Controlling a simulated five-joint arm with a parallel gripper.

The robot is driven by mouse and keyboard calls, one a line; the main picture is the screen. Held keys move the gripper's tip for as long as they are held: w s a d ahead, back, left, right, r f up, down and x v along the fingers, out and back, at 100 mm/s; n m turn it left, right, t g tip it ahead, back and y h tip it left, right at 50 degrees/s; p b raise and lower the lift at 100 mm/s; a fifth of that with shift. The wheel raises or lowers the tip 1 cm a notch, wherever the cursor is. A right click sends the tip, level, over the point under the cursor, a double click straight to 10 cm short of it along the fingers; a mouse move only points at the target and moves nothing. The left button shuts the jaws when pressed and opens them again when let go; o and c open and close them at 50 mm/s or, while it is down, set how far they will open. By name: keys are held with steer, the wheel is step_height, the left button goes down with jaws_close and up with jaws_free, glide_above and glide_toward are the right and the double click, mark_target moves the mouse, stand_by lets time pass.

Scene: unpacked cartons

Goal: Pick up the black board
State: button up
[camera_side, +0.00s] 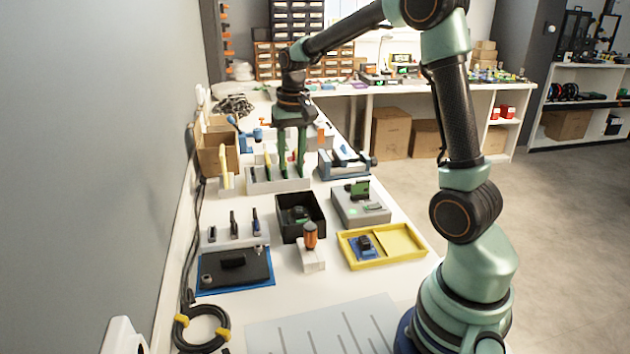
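My gripper (291,172) points straight down over a light grey slotted rack (262,186) at the back left of the bench. Its two green fingers stand apart, with a visible gap between them. Thin upright pieces, some yellow and green, stand in the rack around the fingers. I cannot make out a black board there; the fingers hide part of the rack. A flat black piece (216,274) lies on a blue mat (240,287) at the front left, with small dark parts on it, apart from my gripper.
An open black bin (288,235), a grey box (362,212) with a green board, a yellow tray (400,262) and an orange-handled tool (310,236) in a white block stand mid-bench. Cardboard boxes (213,155) stand left of the rack. A light grey panel (325,332) lies in front.

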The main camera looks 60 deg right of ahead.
steer(key=m+g, duration=0.1)
steer(key=m, duration=0.1)
glide_toward(299, 210)
step_height(299, 210, down, 9)
steer(key=shift+d+f, duration=0.15)
stand_by(0.4)
jaws_close()
